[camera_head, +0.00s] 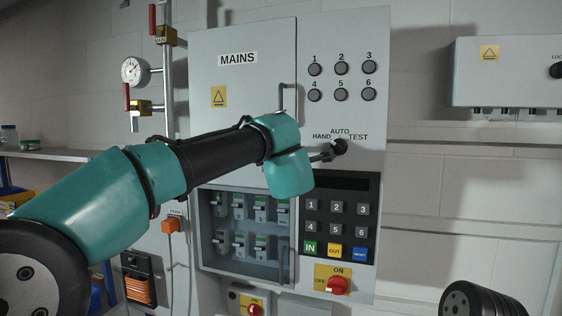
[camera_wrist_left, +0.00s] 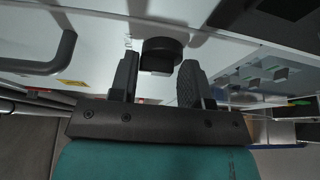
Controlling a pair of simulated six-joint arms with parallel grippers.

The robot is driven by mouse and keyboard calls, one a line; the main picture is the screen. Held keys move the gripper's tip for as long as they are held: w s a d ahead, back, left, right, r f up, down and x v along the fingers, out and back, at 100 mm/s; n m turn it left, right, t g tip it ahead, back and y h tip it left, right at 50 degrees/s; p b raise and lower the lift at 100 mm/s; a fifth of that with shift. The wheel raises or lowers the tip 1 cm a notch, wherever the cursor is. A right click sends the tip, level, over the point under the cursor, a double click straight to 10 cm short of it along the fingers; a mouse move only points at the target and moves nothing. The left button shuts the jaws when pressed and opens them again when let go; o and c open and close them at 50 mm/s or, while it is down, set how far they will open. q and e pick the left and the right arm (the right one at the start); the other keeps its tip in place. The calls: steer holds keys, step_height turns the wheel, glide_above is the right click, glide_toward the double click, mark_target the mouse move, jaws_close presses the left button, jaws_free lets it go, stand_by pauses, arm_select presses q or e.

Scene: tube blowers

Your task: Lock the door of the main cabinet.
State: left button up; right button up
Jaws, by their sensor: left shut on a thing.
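The main cabinet (camera_head: 225,140) is a grey box labelled MAINS. Its upper door (camera_head: 240,85) looks shut and has a vertical bar handle (camera_head: 284,98). Below it is a windowed door (camera_head: 245,230) over several breakers. A black selector knob (camera_head: 341,146) marked HAND, AUTO, TEST sits on the right panel. My left gripper (camera_head: 326,155) reaches across the cabinet to this knob. In the left wrist view the round black knob (camera_wrist_left: 162,48) lies between the fingertips of the left gripper (camera_wrist_left: 160,72), which is shut on it. My right gripper is not in view.
A keypad (camera_head: 338,222), a red ON switch (camera_head: 337,285) and numbered round buttons (camera_head: 341,82) surround the knob. A second grey box (camera_head: 510,75) hangs at the right. A pressure gauge (camera_head: 134,70) and pipe stand at the left, above a shelf (camera_head: 45,154).

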arm_select(q)
steer(key=shift+s+r, duration=0.2)
steer(key=shift+r, duration=0.35)
steer(key=o, duration=0.7)
steer(key=shift+f, duration=0.15)
steer(key=shift+w+f, duration=0.1)
steer(key=shift+f, duration=0.05)
steer(key=s, duration=0.5)
steer(key=s+d, duration=0.1)
steer(key=s, duration=1.1)
steer(key=shift+s+d, duration=0.2)
steer(key=shift+s, duration=0.05)
